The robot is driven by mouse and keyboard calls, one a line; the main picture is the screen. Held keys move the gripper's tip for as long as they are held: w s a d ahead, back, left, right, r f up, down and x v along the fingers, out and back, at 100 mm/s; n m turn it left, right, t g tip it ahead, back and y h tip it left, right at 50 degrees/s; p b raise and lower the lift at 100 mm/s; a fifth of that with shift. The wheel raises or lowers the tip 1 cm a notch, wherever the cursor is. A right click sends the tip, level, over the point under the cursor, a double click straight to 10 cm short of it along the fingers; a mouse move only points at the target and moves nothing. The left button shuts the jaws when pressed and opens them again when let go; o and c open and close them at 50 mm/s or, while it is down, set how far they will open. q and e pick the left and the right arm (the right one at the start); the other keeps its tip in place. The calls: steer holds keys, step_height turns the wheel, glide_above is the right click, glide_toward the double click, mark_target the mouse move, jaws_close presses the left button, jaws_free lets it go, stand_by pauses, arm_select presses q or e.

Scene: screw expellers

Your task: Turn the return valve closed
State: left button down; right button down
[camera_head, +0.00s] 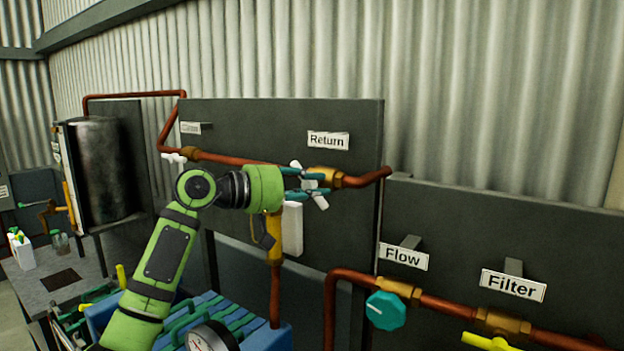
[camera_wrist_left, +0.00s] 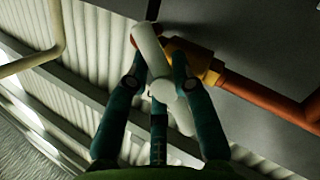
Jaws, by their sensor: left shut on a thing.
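The return valve has a white handle on a brass body (camera_head: 326,176), set in a copper pipe below the "Return" sign (camera_head: 328,140). The white handle also shows in the left wrist view (camera_wrist_left: 150,48), with the brass body (camera_wrist_left: 190,60) just behind it. My left gripper (camera_head: 312,186) has its teal fingers closed around the handle. In the left wrist view the fingers (camera_wrist_left: 160,85) lie on both sides of the handle, which is tilted. The gripper hides part of the valve in the head view. My right gripper is not in view.
Another white-handled valve (camera_head: 175,158) sits left on the same pipe. A yellow valve (camera_head: 268,245) hangs below my left gripper. Right are the "Flow" sign (camera_head: 403,256) with a teal knob (camera_head: 386,310) and the "Filter" sign (camera_head: 513,285) with a yellow handle (camera_head: 487,342). Blue crates (camera_head: 265,325) stand below.

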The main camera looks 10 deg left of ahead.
arm_select(q)
steer(key=m+y+p, duration=0.2)
steer(key=m, duration=0.1)
steer(key=shift+g, duration=0.3)
steer(key=shift+a+f+m+y+p, duration=0.15)
steer(key=shift+m+y+p, duration=0.35)
steer(key=shift+m+p, duration=0.25)
steer(key=shift+f+m+y+p, duration=0.1)
steer(key=shift+m+y+p, duration=0.45)
steer(key=shift+m, duration=0.3)
steer(key=shift+f, duration=0.1)
steer(key=c, duration=1)
jaws_free()
steer(key=shift+w, duration=0.1)
steer(key=v, duration=1.2)
